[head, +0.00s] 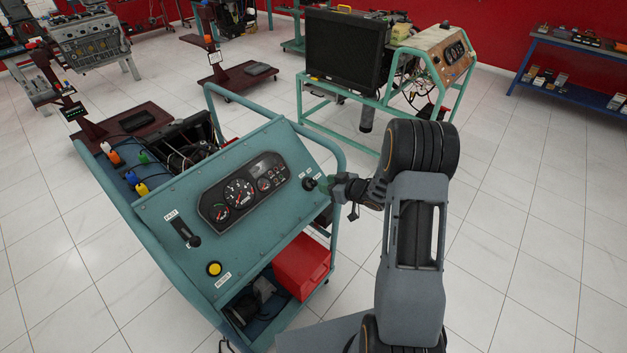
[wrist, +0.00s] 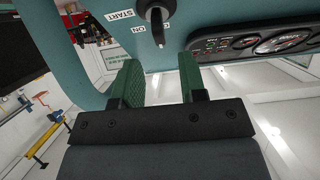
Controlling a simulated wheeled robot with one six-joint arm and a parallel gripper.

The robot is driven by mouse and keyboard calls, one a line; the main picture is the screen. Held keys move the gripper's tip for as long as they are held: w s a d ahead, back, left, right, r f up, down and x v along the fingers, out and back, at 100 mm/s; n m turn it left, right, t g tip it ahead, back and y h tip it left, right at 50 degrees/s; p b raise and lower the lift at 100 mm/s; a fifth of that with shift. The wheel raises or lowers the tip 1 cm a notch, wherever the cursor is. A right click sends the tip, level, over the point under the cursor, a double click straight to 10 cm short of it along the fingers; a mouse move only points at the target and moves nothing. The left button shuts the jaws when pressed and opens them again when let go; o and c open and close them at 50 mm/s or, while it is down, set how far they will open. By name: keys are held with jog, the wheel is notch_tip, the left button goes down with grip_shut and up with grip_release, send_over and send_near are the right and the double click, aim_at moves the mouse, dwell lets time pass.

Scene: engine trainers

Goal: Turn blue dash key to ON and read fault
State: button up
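The blue-green dash panel (head: 235,205) is on a tubular trainer frame. Its dark key switch (head: 310,184) is at the panel's right edge. In the wrist view the key (wrist: 158,27) points toward the bottom of the picture, beside START and ON labels; I cannot tell its exact setting. My gripper (head: 332,187) is close to the switch, from the right. In the wrist view my gripper (wrist: 157,75) is open, with green finger pads apart and nothing between them; the key is just beyond the tips. The gauge cluster (head: 243,187) has a small grey display, too small to read.
A lever (head: 185,232) and a yellow button (head: 214,268) are on the panel. The frame's tube (head: 335,150) curves close behind my gripper. A red box (head: 301,266) sits below. The tiled floor at right is clear.

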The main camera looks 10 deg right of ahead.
aim_at(315, 181)
jog(key=shift+p+x, duration=0.4)
jog(key=shift+x, duration=3.05)
jog(key=shift+c, duration=0.2)
jog(key=c, duration=0.6)
jog(key=shift+o, duration=0.2)
jog(key=shift+m, duration=0.3)
jog(key=m+h, duration=0.2)
jog(key=m, duration=0.2)
jog(key=shift+t+b, duration=0.4)
jog(key=shift+d+m+h+b, duration=0.15)
jog(key=shift+m+h, duration=0.45)
jog(key=shift+m, duration=0.75)
jog(key=shift+m+h+b, duration=0.2)
jog(key=shift+m+h, duration=0.4)
jog(key=shift+m, duration=1.05)
